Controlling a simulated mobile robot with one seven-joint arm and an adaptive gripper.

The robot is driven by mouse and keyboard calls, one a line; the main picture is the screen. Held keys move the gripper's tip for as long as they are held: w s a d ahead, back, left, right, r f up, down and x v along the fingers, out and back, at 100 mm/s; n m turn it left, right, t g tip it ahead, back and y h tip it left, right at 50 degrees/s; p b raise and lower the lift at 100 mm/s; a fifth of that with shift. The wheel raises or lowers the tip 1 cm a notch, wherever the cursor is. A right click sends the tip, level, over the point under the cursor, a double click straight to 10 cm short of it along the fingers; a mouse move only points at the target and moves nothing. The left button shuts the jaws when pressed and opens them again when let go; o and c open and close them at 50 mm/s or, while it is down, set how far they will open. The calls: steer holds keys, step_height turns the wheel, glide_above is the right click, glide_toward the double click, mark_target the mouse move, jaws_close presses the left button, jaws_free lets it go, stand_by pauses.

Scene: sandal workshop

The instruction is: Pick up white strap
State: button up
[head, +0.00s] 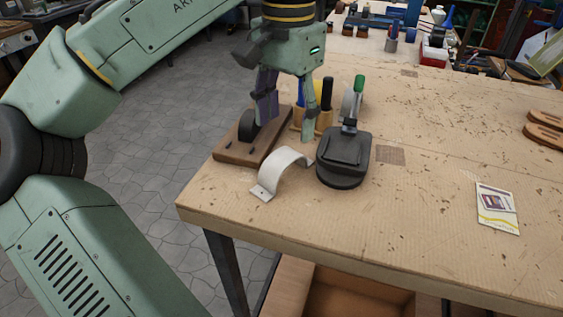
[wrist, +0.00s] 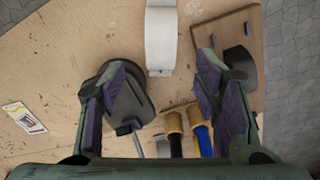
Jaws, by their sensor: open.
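The white strap (head: 282,171) is a curved, arched band standing on the table near its left front corner. In the wrist view the strap (wrist: 160,38) lies at the top middle, ahead of the fingertips and roughly in line with the gap between them. My gripper (head: 287,127) hangs above the table just behind the strap, over the wooden base and tool holder. It is open and empty, and its two fingers (wrist: 162,75) are spread wide in the wrist view. The strap is apart from the fingers.
A black stand (head: 342,160) is close to the strap's right. A wooden base (head: 240,150) with a black part is at its left. Handled tools in a holder (wrist: 174,125) lie between the fingers in the wrist view. A card (head: 497,208) lies right; the front table is clear.

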mark_target(284, 155)
step_height(284, 155, down, 2)
steer(key=shift+f, duration=0.2)
steer(key=f, duration=0.1)
steer(key=f+p, duration=0.1)
steer(key=f, duration=0.2)
steer(key=shift+s+a+f, duration=0.2)
steer(key=shift+a+f, duration=0.05)
steer(key=shift+f, duration=0.1)
steer(key=shift+f+p, duration=0.3)
steer(key=shift+f, duration=0.15)
steer(key=c, duration=1)
steer(key=shift+r, duration=0.1)
steer(key=shift+c, duration=0.2)
